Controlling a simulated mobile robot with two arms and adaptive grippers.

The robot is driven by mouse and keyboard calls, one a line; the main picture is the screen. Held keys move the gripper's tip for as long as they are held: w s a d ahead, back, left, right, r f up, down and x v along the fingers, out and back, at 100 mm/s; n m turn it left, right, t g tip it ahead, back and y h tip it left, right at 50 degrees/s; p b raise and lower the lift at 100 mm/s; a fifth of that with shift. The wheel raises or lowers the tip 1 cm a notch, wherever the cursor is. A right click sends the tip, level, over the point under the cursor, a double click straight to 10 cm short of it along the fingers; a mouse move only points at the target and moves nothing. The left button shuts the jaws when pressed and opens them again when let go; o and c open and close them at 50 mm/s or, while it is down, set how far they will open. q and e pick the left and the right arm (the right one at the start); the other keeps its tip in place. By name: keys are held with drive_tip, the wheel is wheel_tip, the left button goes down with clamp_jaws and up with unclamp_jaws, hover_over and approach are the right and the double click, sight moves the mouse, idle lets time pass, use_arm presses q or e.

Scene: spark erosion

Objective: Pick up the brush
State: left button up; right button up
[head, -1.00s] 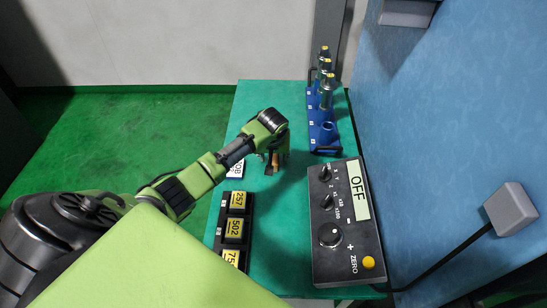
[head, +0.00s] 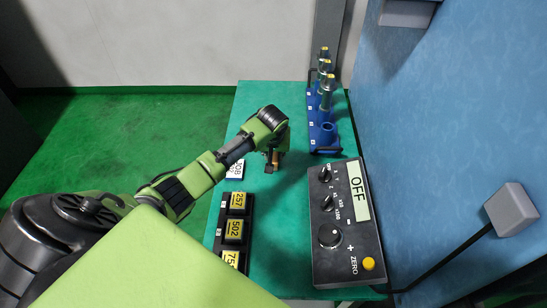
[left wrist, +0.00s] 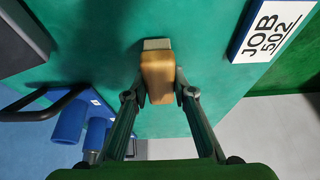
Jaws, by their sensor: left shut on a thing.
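The brush (left wrist: 157,77) has a wooden handle block and a pale bristle end that points to the top of the left wrist view. My left gripper (left wrist: 159,95) is shut on its wooden part, with one finger on each side. In the head view the brush (head: 271,164) shows as a small brown piece under my left gripper (head: 275,160), over the green table top (head: 285,205). I cannot tell whether the brush still touches the table. My right gripper is not in view.
A black control box (head: 325,262) with an OFF display stands at the right. A blue rack (head: 323,133) with metal holders is at the back right. A black tray (head: 220,228) of numbered yellow-labelled blocks lies at front left. A job card (head: 236,171) lies beside the gripper.

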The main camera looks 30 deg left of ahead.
use_arm(q)
drive_tip(key=s+a+r+b, duration=0.3)
drive_tip(key=s+r, duration=0.8)
drive_tip(key=s, duration=0.2)
drive_tip(key=shift+s+a+r+b, duration=0.25)
drive_tip(key=shift+s+r+b, duration=0.1)
drive_tip(key=shift+r, duration=0.05)
